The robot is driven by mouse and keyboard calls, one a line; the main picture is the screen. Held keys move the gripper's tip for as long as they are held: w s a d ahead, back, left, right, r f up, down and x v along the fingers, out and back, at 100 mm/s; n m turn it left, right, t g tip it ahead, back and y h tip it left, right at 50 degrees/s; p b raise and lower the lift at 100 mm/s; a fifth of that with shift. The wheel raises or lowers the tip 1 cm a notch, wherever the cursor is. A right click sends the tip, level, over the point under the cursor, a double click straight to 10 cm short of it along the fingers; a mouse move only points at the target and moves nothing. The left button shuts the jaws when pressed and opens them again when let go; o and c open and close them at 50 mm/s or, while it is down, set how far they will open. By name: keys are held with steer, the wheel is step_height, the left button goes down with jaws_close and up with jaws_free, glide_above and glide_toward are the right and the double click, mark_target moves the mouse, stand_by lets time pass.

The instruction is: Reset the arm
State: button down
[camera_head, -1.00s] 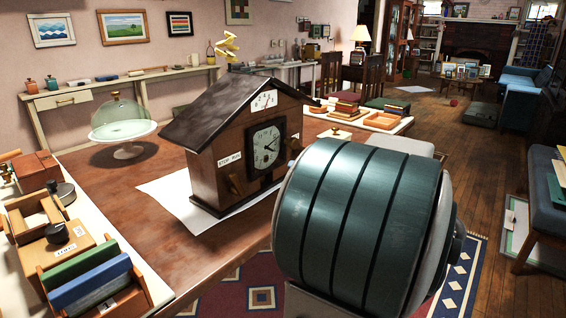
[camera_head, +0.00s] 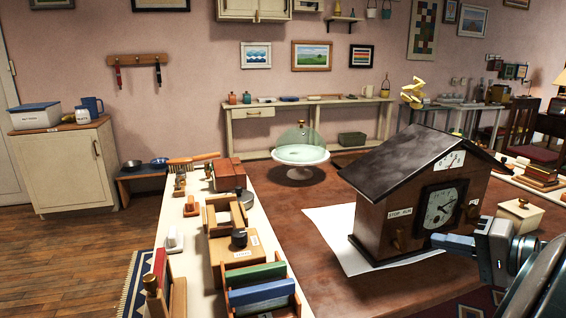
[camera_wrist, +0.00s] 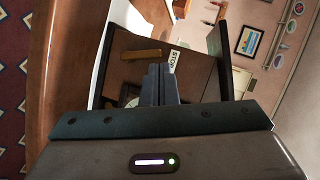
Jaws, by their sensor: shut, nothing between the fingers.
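My gripper (camera_head: 440,240) reaches in from the right edge of the head view, beside the front of a house-shaped wooden clock (camera_head: 415,195). In the wrist view my gripper (camera_wrist: 160,72) has its two dark fingers together with nothing between them. The clock (camera_wrist: 190,75) fills the view beyond the fingertips, with its STOP label partly visible. In the head view the clock stands upright on a white sheet (camera_head: 330,222) on the brown table (camera_head: 320,290). Whether the gripper touches the clock cannot be told.
A glass-domed cake stand (camera_head: 300,155) stands on the table behind the clock. A cream counter (camera_head: 205,260) at the left holds wooden boxes and blue and green blocks. A small cream box (camera_head: 520,215) sits right of the clock. Open wooden floor (camera_head: 80,235) lies at the left.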

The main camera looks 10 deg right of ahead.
steer(key=s+a+r+n+g+p, duration=0.1)
steer(key=a+r+g+p, duration=0.1)
steer(key=a+g+p, duration=0.4)
steer(key=s+a+r+n+g+p, duration=0.2)
steer(key=a+p, duration=0.3)
steer(key=a, duration=0.3)
steer(key=s+a+r+n+g+h+p, duration=0.1)
steer(key=s+a+r+n+h+p, duration=0.3)
steer(key=r+h+p, duration=0.4)
steer(key=shift+s+a+r+n+p, duration=0.45)
steer(key=shift+s+a+p, duration=0.35)
steer(key=shift+p, duration=2.75)
steer(key=shift+w+a, duration=0.1)
